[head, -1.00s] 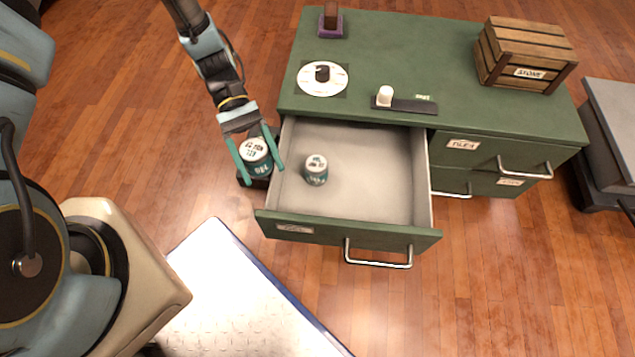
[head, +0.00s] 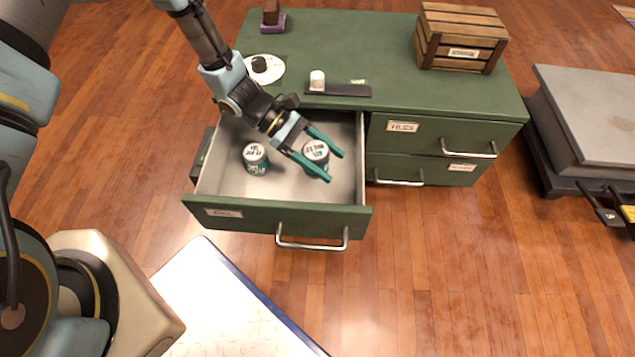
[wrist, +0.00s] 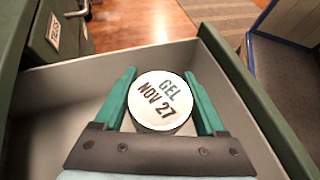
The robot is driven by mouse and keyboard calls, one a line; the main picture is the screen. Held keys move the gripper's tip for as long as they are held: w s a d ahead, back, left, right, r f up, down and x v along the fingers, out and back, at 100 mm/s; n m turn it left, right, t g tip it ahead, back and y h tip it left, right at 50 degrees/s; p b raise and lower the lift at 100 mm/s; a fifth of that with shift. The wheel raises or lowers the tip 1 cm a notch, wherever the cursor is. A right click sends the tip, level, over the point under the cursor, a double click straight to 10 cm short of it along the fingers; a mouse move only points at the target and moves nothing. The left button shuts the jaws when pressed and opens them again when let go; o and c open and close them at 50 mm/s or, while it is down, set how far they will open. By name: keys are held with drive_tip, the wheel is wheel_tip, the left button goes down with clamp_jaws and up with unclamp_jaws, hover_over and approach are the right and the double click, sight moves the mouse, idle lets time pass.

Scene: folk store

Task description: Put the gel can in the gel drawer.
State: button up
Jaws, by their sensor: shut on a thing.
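My gripper (head: 333,167) is shut on a teal gel can (head: 316,160) with a white lid. The can is upright over the right part of the open drawer; I cannot tell whether it touches the floor of the drawer. In the wrist view the lid of the can (wrist: 161,100) reads "GEL NOV 27", with a teal finger on each side. The drawer (head: 232,182) is pulled out from the left of the green cabinet; its front label is too small to read surely. A second, similar can (head: 256,160) stands in the left part of the drawer.
The green cabinet top (head: 340,45) bears a wooden crate (head: 460,38), a white disc with a dark knob (head: 262,68) and a small white cylinder on a dark strip (head: 335,89). Closed drawers (head: 420,140) are at the right. A grey bench (head: 590,110) stands further right.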

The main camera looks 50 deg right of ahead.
wheel_tip(320, 180, down, 8)
drive_tip(key=shift+f+b, duration=0.1)
drive_tip(key=shift+b, duration=1)
drive_tip(key=shift+f, duration=0.15)
drive_tip(key=o, duration=1.5)
drive_tip(key=shift+r, duration=0.25)
drive_tip(key=p+v, duration=0.2)
drive_tip(key=v, duration=1)
drive_tip(key=shift+f, duration=0.1)
